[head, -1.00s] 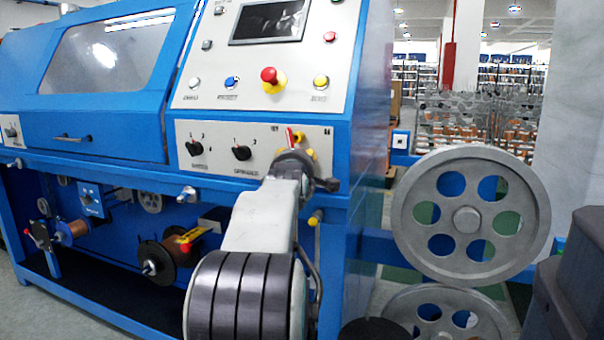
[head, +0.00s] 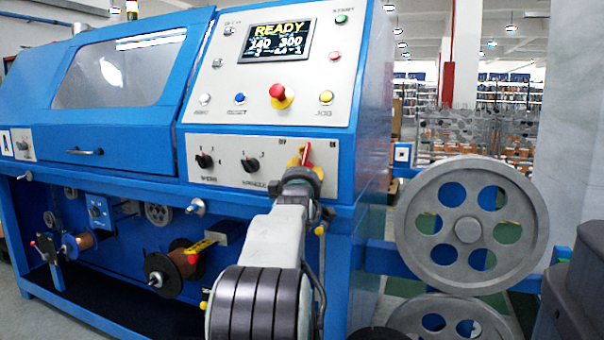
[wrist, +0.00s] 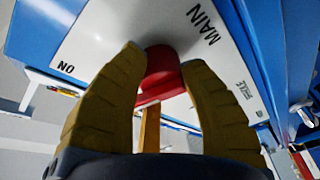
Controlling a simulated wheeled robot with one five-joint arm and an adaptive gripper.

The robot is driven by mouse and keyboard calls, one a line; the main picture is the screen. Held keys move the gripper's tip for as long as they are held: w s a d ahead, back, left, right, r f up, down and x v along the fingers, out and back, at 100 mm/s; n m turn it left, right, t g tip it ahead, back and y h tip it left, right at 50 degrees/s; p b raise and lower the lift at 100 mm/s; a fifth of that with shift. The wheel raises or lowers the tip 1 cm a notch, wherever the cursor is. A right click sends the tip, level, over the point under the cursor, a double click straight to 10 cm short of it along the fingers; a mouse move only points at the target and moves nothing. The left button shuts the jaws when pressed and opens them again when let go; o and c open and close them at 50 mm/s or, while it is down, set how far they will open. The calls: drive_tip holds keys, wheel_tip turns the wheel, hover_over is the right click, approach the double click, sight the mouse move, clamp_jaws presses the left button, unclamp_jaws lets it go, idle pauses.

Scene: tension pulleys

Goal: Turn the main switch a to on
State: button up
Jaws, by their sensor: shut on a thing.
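The main switch has a red handle (head: 307,150) and sits at the right end of the lower control panel in the head view. Its handle also shows in the wrist view (wrist: 160,80), between the two ribbed yellow fingers. My gripper (head: 300,163) is shut on this handle. In the wrist view the gripper (wrist: 163,75) has a finger on each side of it. The panel there reads MAIN above the handle and ON at the left; a smaller label at the right is hard to read. The fingers and arm hide part of the switch.
The lit display (head: 279,40) reads READY with figures. A red stop button (head: 278,91) and small buttons sit above the switch. Two black knobs (head: 250,165) are left of it. A large grey pulley wheel (head: 470,228) stands right of the blue cabinet.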

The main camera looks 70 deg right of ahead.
drive_tip(key=shift+w, duration=0.15)
drive_tip(key=o, duration=1)
drive_tip(key=shift+w, duration=0.1)
drive_tip(key=shift+a, duration=0.15)
drive_tip(key=v, duration=1.1)
drive_tip(key=shift+s+a+f, duration=0.1)
drive_tip(key=shift+s+a, duration=0.15)
drive_tip(key=shift+a, duration=0.05)
